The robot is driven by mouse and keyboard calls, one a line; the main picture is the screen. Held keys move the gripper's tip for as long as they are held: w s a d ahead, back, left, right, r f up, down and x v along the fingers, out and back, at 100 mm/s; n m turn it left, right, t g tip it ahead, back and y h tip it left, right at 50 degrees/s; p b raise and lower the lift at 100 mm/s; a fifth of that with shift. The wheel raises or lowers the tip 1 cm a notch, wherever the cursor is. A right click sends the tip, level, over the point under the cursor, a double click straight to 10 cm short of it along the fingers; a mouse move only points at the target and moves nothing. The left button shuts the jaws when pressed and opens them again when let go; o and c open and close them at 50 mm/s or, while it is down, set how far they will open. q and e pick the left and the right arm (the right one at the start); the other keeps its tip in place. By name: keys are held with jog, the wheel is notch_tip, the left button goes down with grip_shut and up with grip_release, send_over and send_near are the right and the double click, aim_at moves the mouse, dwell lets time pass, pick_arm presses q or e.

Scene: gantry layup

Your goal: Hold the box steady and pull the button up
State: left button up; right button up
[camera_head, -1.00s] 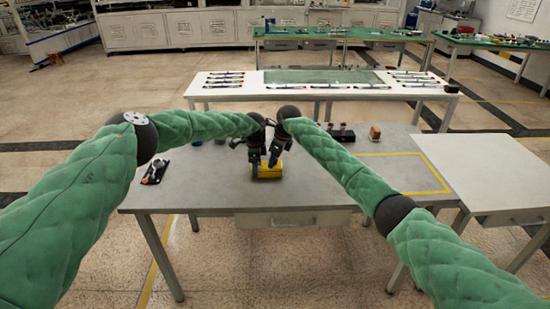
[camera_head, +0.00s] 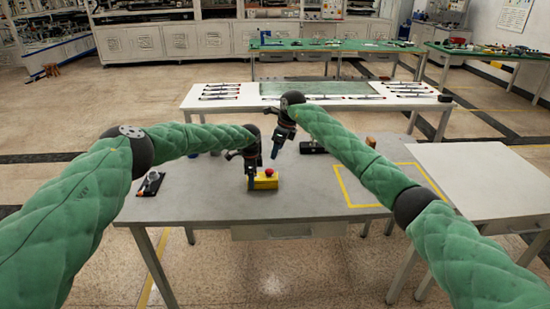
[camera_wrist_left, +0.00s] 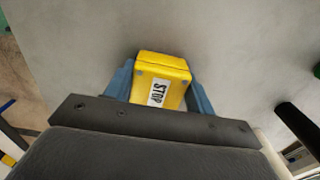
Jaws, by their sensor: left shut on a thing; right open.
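A yellow box (camera_head: 264,182) with a red button (camera_head: 269,172) on top sits on the grey table. It also shows in the left wrist view (camera_wrist_left: 163,72), with a STOP label on its face; the button is out of sight there. My left gripper (camera_head: 251,180) is shut on the box, with its blue fingers on either side of it in the left wrist view (camera_wrist_left: 160,88). My right gripper (camera_head: 276,150) is open and empty, raised above and behind the box, apart from the button.
A dark tray with small items (camera_head: 150,183) lies at the table's left. A dark block (camera_head: 312,147) and a brown object (camera_head: 370,142) stand at the back.

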dwell(0.3)
pick_arm(q)
jog(key=o, duration=1.2)
jog(key=shift+r, duration=0.1)
